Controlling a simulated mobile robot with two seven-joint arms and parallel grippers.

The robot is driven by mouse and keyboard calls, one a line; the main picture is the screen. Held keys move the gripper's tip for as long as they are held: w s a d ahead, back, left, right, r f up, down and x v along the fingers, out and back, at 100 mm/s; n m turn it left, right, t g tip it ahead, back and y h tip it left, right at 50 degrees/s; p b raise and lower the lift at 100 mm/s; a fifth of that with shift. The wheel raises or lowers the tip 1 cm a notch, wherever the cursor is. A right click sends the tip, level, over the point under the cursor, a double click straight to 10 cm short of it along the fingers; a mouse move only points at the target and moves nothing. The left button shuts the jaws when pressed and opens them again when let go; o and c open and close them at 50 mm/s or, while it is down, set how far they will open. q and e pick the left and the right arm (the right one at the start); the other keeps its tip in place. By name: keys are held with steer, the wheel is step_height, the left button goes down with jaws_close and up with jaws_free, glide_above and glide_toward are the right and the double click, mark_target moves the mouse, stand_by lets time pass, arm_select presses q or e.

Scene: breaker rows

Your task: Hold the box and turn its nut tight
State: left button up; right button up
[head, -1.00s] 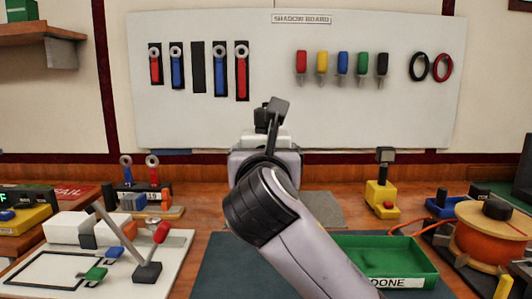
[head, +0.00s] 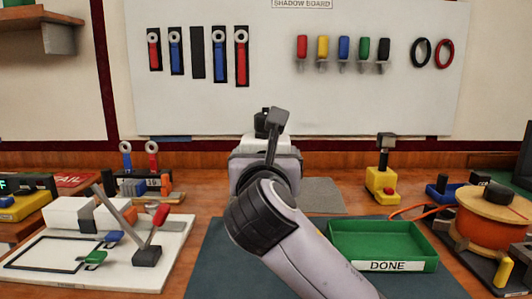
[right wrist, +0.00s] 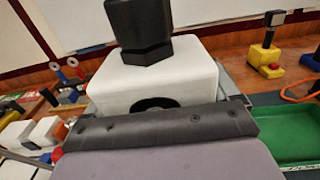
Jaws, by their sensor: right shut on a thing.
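A white box (right wrist: 160,78) with a dark hexagonal nut (right wrist: 142,28) on top fills the middle of the right wrist view. In the head view, only a bit of the white box (head: 262,141) and the dark nut (head: 261,123) show beyond my right gripper (head: 265,163). The gripper is shut on the box and holds it upright in front of me. Its fingers are mostly hidden. How far down the nut sits cannot be told. My left gripper is in neither view.
A green DONE tray (head: 384,242) lies to the right, near a yellow stand (head: 381,183) and an orange spool (head: 488,220). A white board with a red-handled lever (head: 147,254) lies to the left. The shadow board (head: 270,70) hangs behind.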

steer(key=shift+f+b, duration=0.9)
steer(key=shift+f, duration=1.65)
steer(key=shift+f+b, duration=1.35)
steer(key=shift+f, duration=3.65)
steer(key=shift+f+p, duration=0.1)
steer(key=shift+p, duration=0.2)
steer(key=shift+f, duration=0.1)
